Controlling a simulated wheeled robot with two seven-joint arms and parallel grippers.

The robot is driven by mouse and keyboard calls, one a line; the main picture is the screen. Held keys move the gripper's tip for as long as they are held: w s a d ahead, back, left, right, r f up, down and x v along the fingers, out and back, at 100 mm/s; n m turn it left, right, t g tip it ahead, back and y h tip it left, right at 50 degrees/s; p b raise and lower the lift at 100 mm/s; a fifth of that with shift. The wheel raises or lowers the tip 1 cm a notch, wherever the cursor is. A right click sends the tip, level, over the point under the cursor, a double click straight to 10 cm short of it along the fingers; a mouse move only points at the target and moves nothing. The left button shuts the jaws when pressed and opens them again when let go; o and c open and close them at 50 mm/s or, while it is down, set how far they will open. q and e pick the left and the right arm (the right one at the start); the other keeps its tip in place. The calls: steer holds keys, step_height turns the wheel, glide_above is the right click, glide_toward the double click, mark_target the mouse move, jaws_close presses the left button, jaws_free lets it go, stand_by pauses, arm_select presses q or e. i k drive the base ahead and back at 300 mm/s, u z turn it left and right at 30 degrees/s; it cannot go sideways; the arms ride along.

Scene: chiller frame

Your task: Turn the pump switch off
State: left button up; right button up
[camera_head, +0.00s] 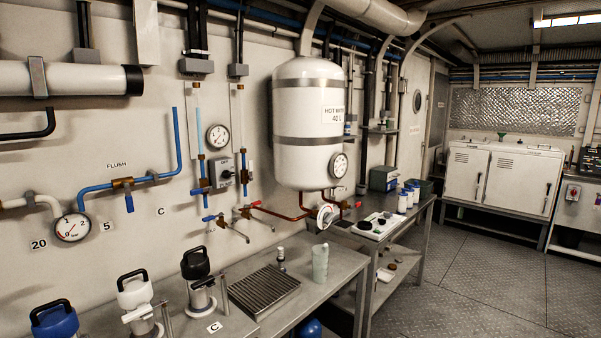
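A grey switch box (222,175) with a dark rotary knob is fixed to the left wall, below a round gauge and beside a vertical blue pipe. Small lettering sits on its top part, too small to read for sure. The knob's setting cannot be made out. A second grey box with a red part (572,193) is on the front of the cabinet at the far right. No label in view says which one is the pump switch. Neither of my grippers shows in this view.
A white tank (308,122) hangs right of the switch box. Taps (228,226) stick out below the box, above a metal bench (318,272) with a drain grille (264,290). The floor (470,285) at right is clear.

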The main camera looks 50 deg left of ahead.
mark_target(227, 174)
steer(key=i, duration=1.35)
steer(key=u, duration=0.3)
